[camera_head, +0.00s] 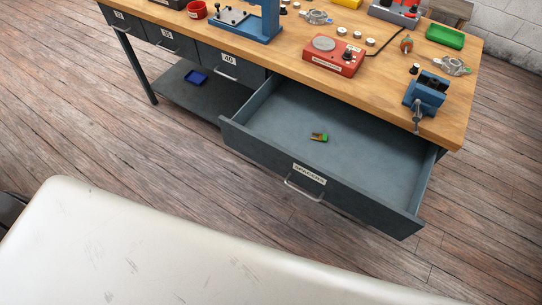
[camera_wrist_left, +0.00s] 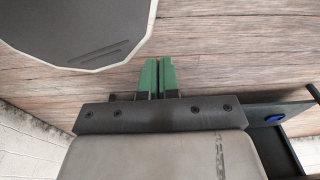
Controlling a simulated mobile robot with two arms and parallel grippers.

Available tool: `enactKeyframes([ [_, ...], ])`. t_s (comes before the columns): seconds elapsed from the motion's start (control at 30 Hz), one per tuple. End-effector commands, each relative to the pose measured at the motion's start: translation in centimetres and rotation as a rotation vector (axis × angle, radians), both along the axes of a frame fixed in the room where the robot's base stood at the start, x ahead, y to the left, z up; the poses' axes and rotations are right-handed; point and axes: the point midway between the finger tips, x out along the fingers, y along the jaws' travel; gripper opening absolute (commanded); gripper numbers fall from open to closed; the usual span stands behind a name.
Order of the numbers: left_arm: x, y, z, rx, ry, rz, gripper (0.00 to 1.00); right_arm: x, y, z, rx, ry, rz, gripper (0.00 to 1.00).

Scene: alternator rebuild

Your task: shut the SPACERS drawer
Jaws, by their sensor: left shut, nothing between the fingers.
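The SPACERS drawer (camera_head: 320,198) is pulled well out from under the workbench in the head view. Its front carries a SPACERS label (camera_head: 309,174) and a metal handle (camera_head: 303,191). A small green and brown item (camera_head: 319,137) lies on the drawer floor. My left gripper (camera_wrist_left: 160,64) shows only in the left wrist view, with its green fingers together and nothing between them. It is over the wooden floor, apart from the drawer. My right gripper is in neither view.
The workbench (camera_head: 290,65) holds a red device (camera_head: 334,56), a blue vise (camera_head: 426,92), a green tray (camera_head: 445,36) and several small parts. Closed drawers, one labelled 40 (camera_head: 228,59), are left of the open one. A blue tray (camera_head: 196,77) lies on the lower shelf (camera_head: 205,97).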

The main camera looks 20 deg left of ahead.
Motion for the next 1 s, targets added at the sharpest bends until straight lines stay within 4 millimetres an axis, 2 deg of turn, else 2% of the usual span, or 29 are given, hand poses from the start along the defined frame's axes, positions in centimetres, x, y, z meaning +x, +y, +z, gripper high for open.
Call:
enactKeyframes([
  [0.07,1.6,0.6,0.0,0.007,-0.025,-0.020,0.00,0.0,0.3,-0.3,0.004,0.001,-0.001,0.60],
  [0.13,4.0,1.8,0.3,0.023,-0.060,-0.068,0.00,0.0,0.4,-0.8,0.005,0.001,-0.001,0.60],
  [0.17,5.5,2.4,0.6,0.032,-0.082,-0.098,0.00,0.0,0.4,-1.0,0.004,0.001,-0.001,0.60],
  [0.27,11.6,5.0,2.4,0.076,-0.169,-0.235,0.00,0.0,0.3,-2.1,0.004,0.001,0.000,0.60],
  [0.3,14.1,6.1,3.5,0.098,-0.207,-0.301,0.00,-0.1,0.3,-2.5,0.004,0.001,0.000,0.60],
  [0.4,20.2,8.1,7.3,0.154,-0.302,-0.479,0.00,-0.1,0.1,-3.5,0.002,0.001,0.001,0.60],
  [0.47,23.5,8.9,10.0,0.192,-0.360,-0.593,0.00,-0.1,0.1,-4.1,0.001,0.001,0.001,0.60],
  [0.5,25.5,9.2,12.0,0.219,-0.398,-0.672,0.00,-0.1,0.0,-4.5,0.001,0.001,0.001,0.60],
  [0.57,28.2,9.5,15.2,0.263,-0.454,-0.798,0.00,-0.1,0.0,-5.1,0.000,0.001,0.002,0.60],
  [0.6,29.7,9.6,17.4,0.295,-0.491,-0.883,0.00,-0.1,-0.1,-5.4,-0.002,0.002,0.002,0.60],
  [0.7,32.5,9.0,22.8,0.376,-0.575,-1.091,0.00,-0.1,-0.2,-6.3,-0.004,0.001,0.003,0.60],
  [0.8,33.9,8.0,27.2,0.449,-0.639,-1.267,0.00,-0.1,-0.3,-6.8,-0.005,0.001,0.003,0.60],
  [0.9,34.5,7.1,30.3,0.506,-0.681,-1.394,0.00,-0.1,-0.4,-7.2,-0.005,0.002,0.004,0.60],
  [1.0,34.7,6.6,31.9,0.537,-0.702,-1.462,0.00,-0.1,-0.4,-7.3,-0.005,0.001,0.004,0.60],
])
